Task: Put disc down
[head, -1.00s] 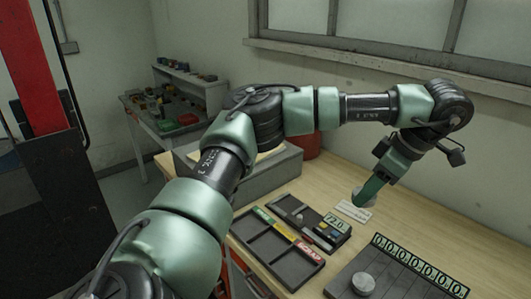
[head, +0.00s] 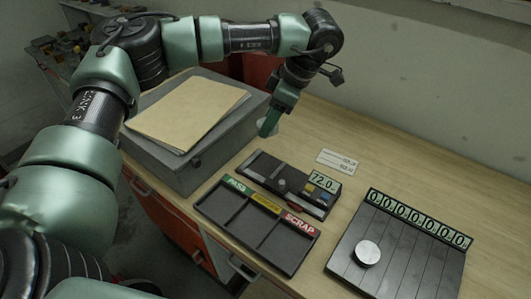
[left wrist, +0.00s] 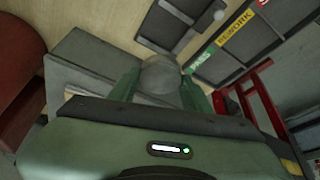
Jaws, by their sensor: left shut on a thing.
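My left gripper (head: 268,128) is shut on a grey disc, which shows between the green fingers in the left wrist view (left wrist: 161,74). In the head view the gripper points down beside the grey box, behind the gauge unit, and mostly hides this disc. The black sorting tray (head: 247,232) has compartments labelled PASS, REWORK and SCRAP, and they look empty. A second, light metal disc (head: 367,252) lies on the dark slatted board (head: 401,257) under a row of zero counters. My right gripper is not in view.
A gauge unit (head: 286,187) reading 72.0 stands behind the tray. A paper card (head: 337,160) lies near it. A large grey box (head: 207,154) with a tan folder (head: 187,111) on top stands left of the gripper. Bare wooden table (head: 395,165) lies to the right.

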